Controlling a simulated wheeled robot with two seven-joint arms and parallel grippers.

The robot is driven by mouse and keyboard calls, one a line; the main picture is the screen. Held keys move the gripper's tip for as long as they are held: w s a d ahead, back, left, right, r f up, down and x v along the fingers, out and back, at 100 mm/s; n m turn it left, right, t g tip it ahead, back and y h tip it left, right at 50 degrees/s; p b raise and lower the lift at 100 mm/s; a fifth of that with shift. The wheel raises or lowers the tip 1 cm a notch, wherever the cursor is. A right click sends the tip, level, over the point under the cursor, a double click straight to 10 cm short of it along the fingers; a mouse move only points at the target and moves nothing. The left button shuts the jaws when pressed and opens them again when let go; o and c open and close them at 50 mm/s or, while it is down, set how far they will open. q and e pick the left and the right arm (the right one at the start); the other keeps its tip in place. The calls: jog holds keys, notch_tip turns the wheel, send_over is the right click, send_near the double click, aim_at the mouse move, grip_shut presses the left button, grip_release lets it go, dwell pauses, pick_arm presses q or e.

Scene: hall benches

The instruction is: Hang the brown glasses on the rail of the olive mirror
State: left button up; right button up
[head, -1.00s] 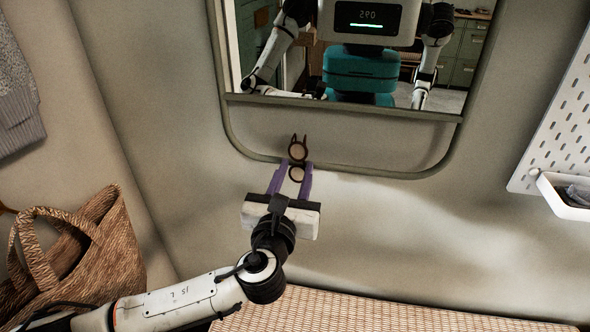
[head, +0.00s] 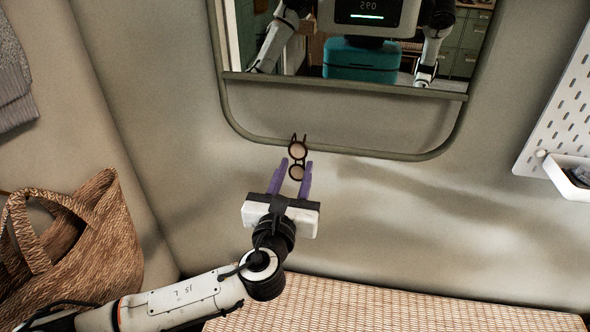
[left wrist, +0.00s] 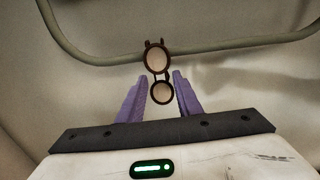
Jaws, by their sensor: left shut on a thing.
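The brown glasses (head: 298,151) have round tan lenses and stand on end, one lens above the other. My left gripper (head: 292,174) is shut on them, its purple fingers on either side of the lower lens. The left wrist view shows the glasses (left wrist: 157,62) upright between the fingertips (left wrist: 159,82). The olive mirror (head: 225,95) hangs on the wall, with a curved tube rail (head: 380,154) below its glass. The top of the glasses overlaps this rail in both views; I cannot tell whether they touch. My right gripper is seen at most as a reflection.
A woven bag (head: 110,235) stands at the left, below a grey knit garment (head: 12,85). A white pegboard (head: 560,110) with a small bin (head: 566,180) is at the right. A woven bench top (head: 390,305) lies below. The wall around the gripper is clear.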

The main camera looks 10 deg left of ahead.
pick_arm(q)
jog(key=o, duration=1.3)
jog(key=shift+c, duration=0.2)
jog(key=shift+s, duration=0.55)
jog(key=s, duration=0.9)
jog(key=shift+s, duration=0.15)
pick_arm(e)
jog(key=shift+w+a+r, duration=0.3)
jog(key=shift+a+r, duration=0.1)
jog(key=shift+r, duration=0.35)
